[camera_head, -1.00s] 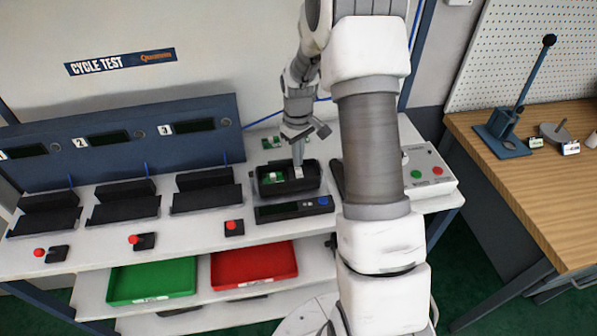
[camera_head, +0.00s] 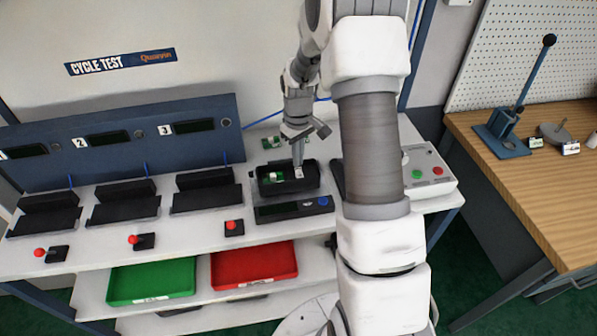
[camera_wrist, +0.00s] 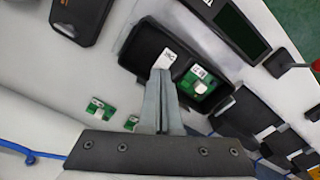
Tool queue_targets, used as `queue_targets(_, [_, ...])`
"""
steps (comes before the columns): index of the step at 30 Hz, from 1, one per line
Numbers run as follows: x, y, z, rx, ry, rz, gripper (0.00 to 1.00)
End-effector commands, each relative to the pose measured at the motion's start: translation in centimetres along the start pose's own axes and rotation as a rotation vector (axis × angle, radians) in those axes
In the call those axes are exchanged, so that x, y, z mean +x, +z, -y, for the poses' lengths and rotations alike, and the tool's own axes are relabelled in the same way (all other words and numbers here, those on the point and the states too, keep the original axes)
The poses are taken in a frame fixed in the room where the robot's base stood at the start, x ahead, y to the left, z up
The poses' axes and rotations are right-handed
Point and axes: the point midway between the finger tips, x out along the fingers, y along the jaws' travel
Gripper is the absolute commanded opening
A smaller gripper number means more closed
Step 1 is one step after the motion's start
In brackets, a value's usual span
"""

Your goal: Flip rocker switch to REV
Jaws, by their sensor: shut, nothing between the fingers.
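A black open housing (camera_head: 268,192) stands on the white bench, left of my arm in the head view. It also shows in the wrist view (camera_wrist: 143,42). A white labelled piece (camera_wrist: 166,58) sits in one part of it, beside a green board with a white part (camera_wrist: 202,84). I cannot make out the rocker switch or its position; the lettering is too small to read. My gripper (camera_head: 298,163) is shut and empty and points down at the white piece. In the wrist view its fingertips (camera_wrist: 160,73) overlap the piece's edge; contact cannot be told.
A display unit with a blue button (camera_head: 293,209) lies in front of the housing. Small green boards (camera_head: 271,142) lie behind it. A white box with green and red buttons (camera_head: 428,172) stands right. Black cradles with red-knobbed levers (camera_head: 234,226) are left. Green and red trays (camera_head: 152,281) are below.

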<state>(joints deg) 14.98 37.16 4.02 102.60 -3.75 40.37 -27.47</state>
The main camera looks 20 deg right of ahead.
Motion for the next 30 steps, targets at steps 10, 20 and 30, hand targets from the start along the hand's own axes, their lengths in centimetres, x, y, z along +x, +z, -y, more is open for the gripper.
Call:
queue_targets(10, [0.1, 0.0, 0.0, 0.000, 0.000, 0.000, 0.00])
queue_targets(20, [0.7, 0.0, 0.0, 0.000, 0.000, 0.000, 0.00])
queue_targets(30, [1.2, 0.0, 0.0, 0.000, 0.000, 0.000, 0.00])
